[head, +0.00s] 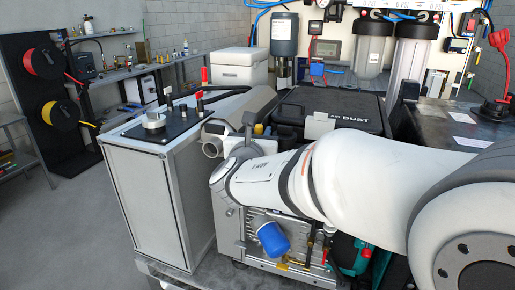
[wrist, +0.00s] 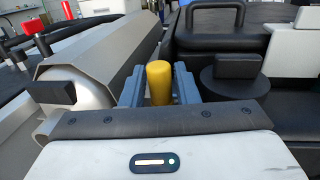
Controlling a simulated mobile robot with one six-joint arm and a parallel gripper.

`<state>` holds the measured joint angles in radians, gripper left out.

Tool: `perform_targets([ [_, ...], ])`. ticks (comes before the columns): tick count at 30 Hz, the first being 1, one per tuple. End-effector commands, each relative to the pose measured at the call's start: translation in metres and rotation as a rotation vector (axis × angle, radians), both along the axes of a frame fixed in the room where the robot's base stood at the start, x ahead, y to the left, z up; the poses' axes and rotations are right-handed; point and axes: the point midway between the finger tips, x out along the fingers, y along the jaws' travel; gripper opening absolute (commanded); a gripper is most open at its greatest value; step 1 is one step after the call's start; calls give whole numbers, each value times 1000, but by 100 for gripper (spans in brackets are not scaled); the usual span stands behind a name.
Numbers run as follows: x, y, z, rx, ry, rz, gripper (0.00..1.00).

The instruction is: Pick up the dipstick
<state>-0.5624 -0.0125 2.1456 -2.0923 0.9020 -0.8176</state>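A yellow, rounded handle (wrist: 160,82), which looks like the dipstick's grip, stands upright in the middle of the wrist view. The two blue-grey fingers of my gripper (wrist: 160,92) flank it closely, one on each side. Hardly any gap shows between fingers and handle; whether they press on it I cannot tell. The handle's lower part and any rod below it are hidden. In the head view a small yellow spot (head: 259,128) shows just beyond my wrist, over the machine.
A silver cylinder (wrist: 78,88) lies close left of my gripper. A black round part (wrist: 236,86) is close on the right. A black case (head: 335,108) sits behind my arm, and a grey cabinet (head: 150,200) stands to the left. Open floor lies further left.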

Motion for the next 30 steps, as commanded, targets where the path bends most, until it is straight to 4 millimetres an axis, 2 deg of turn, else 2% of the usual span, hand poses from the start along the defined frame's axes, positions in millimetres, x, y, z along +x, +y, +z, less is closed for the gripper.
perform_targets([
  [4,0,0,0,0,0,-1,27],
  [14,0,-1,0,-1,0,-1,0],
  [23,0,-1,1,0,0,-2,0],
  [30,0,-1,20,2,-2,-3,0],
])
